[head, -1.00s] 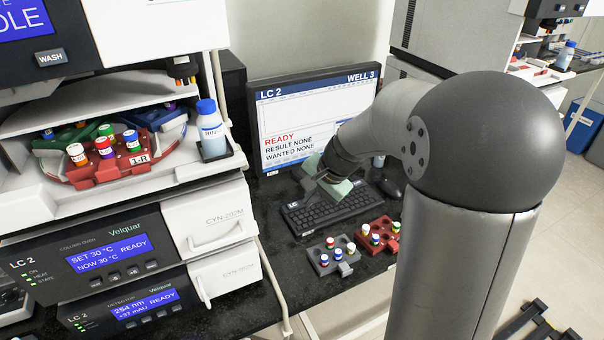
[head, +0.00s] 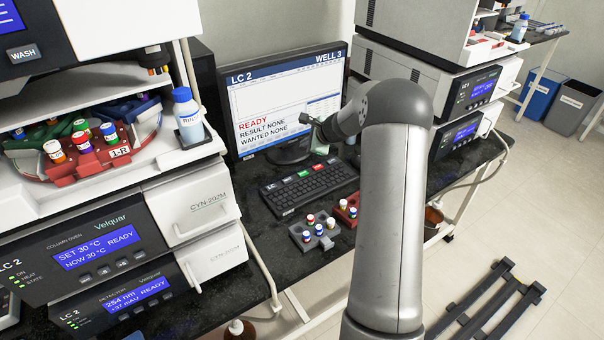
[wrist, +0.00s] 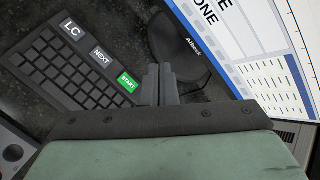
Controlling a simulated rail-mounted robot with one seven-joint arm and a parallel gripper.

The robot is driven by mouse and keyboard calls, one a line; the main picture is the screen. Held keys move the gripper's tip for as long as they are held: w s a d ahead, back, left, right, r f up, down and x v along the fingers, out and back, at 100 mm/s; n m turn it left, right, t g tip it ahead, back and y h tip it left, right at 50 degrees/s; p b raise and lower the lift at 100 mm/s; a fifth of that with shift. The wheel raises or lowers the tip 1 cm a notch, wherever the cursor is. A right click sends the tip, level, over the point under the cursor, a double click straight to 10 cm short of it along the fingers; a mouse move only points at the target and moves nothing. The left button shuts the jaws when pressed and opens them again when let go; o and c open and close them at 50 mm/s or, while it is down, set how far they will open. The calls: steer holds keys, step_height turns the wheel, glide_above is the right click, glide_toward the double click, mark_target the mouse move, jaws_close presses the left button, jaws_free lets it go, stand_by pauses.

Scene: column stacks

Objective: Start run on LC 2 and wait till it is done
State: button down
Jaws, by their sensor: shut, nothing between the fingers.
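The monitor (head: 285,95) reads LC 2, WELL 3, READY, RESULT NONE, WANTED NONE. In front of it lies a black keyboard (head: 312,192); the wrist view shows it too (wrist: 55,75). In the head view my arm hides most of the gripper.
The LC 2 column oven (head: 100,245) and a round vial carousel (head: 95,160) stand at left. A blue-capped bottle (head: 188,118) stands beside them. A grey vial rack (head: 312,236) and a red one (head: 346,212) sit in front of the keyboard. LC 1 units stand at right.

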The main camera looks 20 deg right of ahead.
mark_target(306, 176)
step_height(306, 176, down, 9)
steer(key=b, duration=0.7)
stand_by(1.9)
steer(key=shift+f+b, duration=0.35)
steer(key=shift+b, duration=0.1)
steer(key=shift+f+b, duration=0.4)
stand_by(0.5)
steer(key=shift+r, duration=0.15)
steer(key=shift+r+p, duration=0.55)
steer(key=shift+r, duration=0.15)
steer(key=shift+r, duration=0.1)
steer(key=shift+r+p, duration=1.75)
steer(key=shift+r, duration=0.65)
